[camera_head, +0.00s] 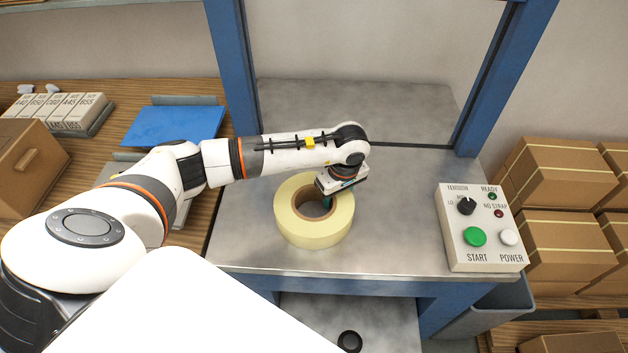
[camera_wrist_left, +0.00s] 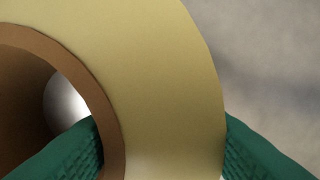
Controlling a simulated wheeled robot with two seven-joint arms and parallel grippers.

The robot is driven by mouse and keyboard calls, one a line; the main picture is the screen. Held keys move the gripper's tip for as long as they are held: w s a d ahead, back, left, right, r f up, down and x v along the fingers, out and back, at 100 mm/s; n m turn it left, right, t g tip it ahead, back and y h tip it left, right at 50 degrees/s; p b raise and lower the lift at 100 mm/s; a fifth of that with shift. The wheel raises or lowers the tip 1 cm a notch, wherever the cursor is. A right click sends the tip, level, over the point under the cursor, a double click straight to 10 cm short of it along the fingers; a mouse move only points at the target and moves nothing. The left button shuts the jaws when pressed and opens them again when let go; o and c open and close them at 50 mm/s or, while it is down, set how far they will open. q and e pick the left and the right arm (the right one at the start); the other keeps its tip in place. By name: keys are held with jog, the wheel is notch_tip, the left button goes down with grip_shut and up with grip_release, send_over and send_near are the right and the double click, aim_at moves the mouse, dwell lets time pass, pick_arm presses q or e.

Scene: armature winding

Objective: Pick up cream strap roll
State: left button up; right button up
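The cream strap roll (camera_head: 300,232) lies flat on the grey metal tabletop, with a brown core around its open centre. My left gripper (camera_head: 328,201) points down over the right side of the roll's ring. In the left wrist view the roll (camera_wrist_left: 165,75) fills the middle. One green finger is inside the core against its brown wall, and the other is against the outer edge. The left gripper (camera_wrist_left: 160,150) is shut on the ring wall from both sides. The fingertips' lower ends are hidden. My right gripper is not in view.
A control box (camera_head: 480,228) with a dial and buttons stands on the tabletop at right. Blue frame posts (camera_head: 232,65) rise at both sides. Cardboard boxes (camera_head: 565,175) are stacked at far right. A blue sheet (camera_head: 172,125) and small boxes (camera_head: 65,112) are on the wooden surface at left.

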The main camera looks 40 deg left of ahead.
pick_arm(q)
grip_shut()
jog(key=shift+w+r, duration=0.15)
jog(key=shift+r, duration=0.25)
notch_tip(320, 180, up, 9)
jog(key=shift+r+b, duration=0.2)
jog(key=shift+b, duration=0.7)
jog(key=shift+s+d+r+m, duration=0.15)
jog(key=shift+s+d+m, duration=0.2)
jog(key=shift+s+m, duration=0.25)
jog(key=s+d+r+m+h, duration=0.15)
jog(key=s+d+m, duration=0.35)
jog(key=s+m, duration=0.6)
jog(key=m+p, duration=0.1)
jog(key=p, duration=0.2)
send_over(342, 215)
jog(key=shift+s+d+f+t, duration=0.2)
jog(key=shift+s+f+t, duration=0.1)
jog(key=shift+f+t, duration=0.15)
jog(key=f, duration=0.2)
jog(key=f+p, duration=0.1)
jog(key=f, duration=0.3)
jog(key=shift+w+a+p, duration=0.2)
jog(key=shift+w+p, duration=0.1)
jog(key=shift+p, duration=0.05)
jog(key=shift+f+p, duration=0.45)
jog(key=shift+f, duration=1.85)
